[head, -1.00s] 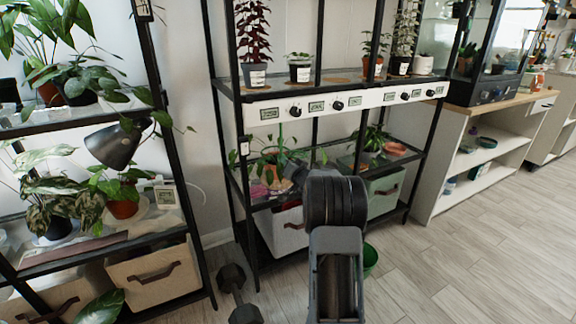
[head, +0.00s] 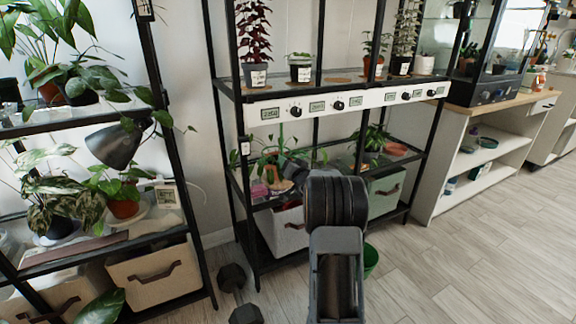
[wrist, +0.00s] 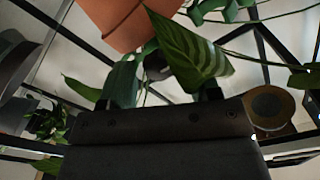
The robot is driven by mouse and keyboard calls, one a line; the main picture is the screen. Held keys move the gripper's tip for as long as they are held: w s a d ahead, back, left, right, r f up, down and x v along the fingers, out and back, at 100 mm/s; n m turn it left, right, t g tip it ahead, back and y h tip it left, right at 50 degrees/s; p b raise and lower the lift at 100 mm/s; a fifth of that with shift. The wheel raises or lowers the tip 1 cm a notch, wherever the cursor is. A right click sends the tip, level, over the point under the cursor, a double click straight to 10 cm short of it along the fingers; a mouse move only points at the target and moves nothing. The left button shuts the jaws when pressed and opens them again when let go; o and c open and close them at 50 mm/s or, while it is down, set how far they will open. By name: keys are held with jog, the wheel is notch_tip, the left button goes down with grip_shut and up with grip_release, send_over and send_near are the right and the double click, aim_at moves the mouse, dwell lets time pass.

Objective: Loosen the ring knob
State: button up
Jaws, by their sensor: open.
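I cannot single out the ring knob with certainty. In the wrist view a small dark rounded part (wrist: 157,68) shows under a terracotta pot (wrist: 128,20), partly covered by leaves, between the fingers. My gripper (wrist: 157,94) is open, its dark body across the bottom of the wrist view and its fingers partly hidden by foliage. No hold on anything shows. In the head view my arm reaches to the lower shelf of the middle rack, and the gripper's tips are hidden behind it and the plants. Black knobs (head: 339,105) sit on the white panel (head: 370,98) above.
A striped leaf (wrist: 190,55) hangs close before the wrist camera. A round disc with a tan rim (wrist: 270,107) is at its right. Below the middle rack's lower shelf are fabric bins (head: 385,192). Dumbbells (head: 232,278) and a green pot (head: 371,260) stand on the floor. Open floor lies right.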

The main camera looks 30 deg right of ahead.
jog(key=s+a+p, duration=0.2)
jog(key=s, duration=1.1)
jog(key=shift+s+p, duration=0.3)
jog(key=shift+s, duration=0.05)
